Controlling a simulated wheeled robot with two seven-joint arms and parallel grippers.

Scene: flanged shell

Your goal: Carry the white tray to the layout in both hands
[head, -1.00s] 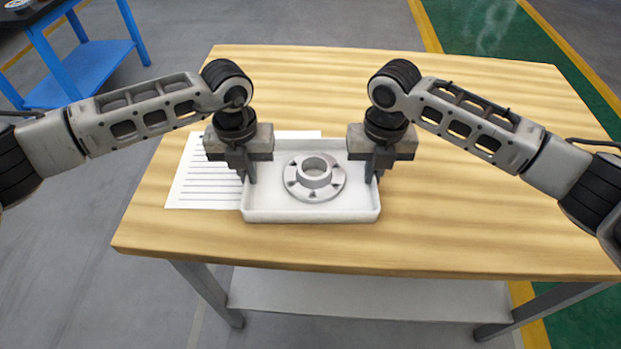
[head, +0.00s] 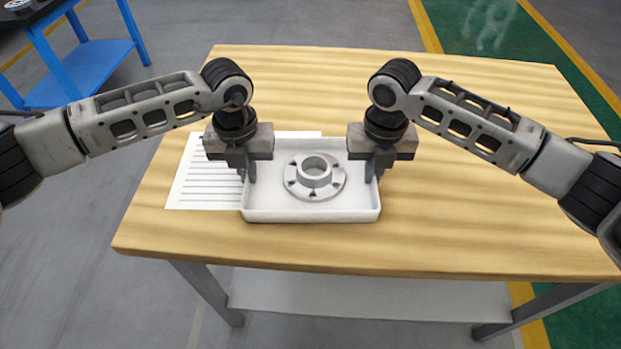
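The white tray (head: 312,216) is a shallow rectangular tray with low walls, on the wooden table. A grey flanged shell (head: 299,190) with a raised round collar and bolt holes sits in it. My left gripper (head: 247,175) points down at the tray's left wall. My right gripper (head: 374,172) points down at the right wall. Their fingers are at the walls, but I cannot tell whether they are shut on them. A white sheet with printed lines (head: 204,180), possibly the layout, lies to the left; the tray covers part of it.
The wooden table (head: 480,200) is clear to the right of the tray and behind it. Its front edge is a short way before the tray. A blue stand (head: 85,72) is on the floor at the far left, apart from the table.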

